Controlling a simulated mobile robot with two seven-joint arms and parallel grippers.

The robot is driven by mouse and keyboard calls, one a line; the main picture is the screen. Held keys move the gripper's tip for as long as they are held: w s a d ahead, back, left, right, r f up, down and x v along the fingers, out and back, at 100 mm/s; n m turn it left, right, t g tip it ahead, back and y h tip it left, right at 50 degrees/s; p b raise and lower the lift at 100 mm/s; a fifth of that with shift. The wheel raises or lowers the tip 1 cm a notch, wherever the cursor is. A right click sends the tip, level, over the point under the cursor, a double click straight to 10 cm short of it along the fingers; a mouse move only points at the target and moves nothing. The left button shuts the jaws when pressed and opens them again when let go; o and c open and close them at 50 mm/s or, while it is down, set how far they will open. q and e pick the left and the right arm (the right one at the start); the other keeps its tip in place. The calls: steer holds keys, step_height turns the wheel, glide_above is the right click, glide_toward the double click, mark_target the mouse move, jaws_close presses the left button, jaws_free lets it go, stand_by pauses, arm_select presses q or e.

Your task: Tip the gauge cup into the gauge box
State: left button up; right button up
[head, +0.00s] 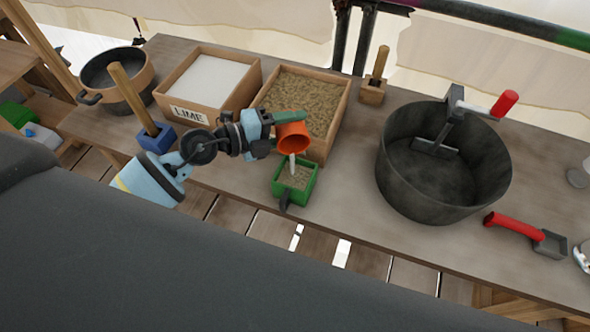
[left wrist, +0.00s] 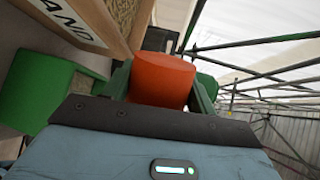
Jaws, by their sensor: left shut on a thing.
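The orange gauge cup (head: 293,137) is held by my left gripper (head: 282,131), which is shut on it. The cup is tipped over, its open mouth facing down and toward the front, above the green gauge box (head: 279,187). A short white streak (head: 292,165) runs between the cup's mouth and the box, and looks like material pouring in. The box stands on the table and holds sandy material. In the left wrist view the cup (left wrist: 161,80) sits between the green fingers, and the gauge box (left wrist: 35,90) is at the left. My right gripper is not in view.
A sand box (head: 338,128) stands just behind the cup, with a lime box (head: 175,100) to its left. A large dark tub (head: 388,165) is at the right, with a red-handled scoop (head: 515,227) beside it. A blue-based wooden-handled tool (head: 157,137) stands left.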

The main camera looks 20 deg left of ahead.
arm_select(q)
steer(key=shift+r, duration=0.1)
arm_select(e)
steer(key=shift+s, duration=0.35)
arm_select(q)
steer(key=shift+s+d+r+m, duration=0.1)
steer(key=shift+m, duration=0.3)
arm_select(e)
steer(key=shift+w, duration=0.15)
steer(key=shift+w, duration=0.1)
arm_select(q)
steer(key=shift+w+f+n, duration=0.2)
steer(key=shift+f+n, duration=0.1)
steer(key=shift+n, duration=0.2)
steer(key=shift+w+a+r+n, duration=0.25)
steer(key=shift+a+r+n, duration=0.05)
steer(key=shift+r+n, duration=0.35)
steer(key=shift+w+a+r+n+g, duration=0.1)
steer(key=shift+w+a+n+g, duration=0.2)
steer(key=shift+w+n+g, duration=0.2)
steer(key=shift+w+a+n, duration=0.1)
steer(key=shift+w+n, duration=0.1)
steer(key=shift+n, duration=0.25)
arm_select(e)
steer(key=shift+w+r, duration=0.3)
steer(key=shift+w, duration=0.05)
arm_select(q)
steer(key=shift+p, duration=0.35)
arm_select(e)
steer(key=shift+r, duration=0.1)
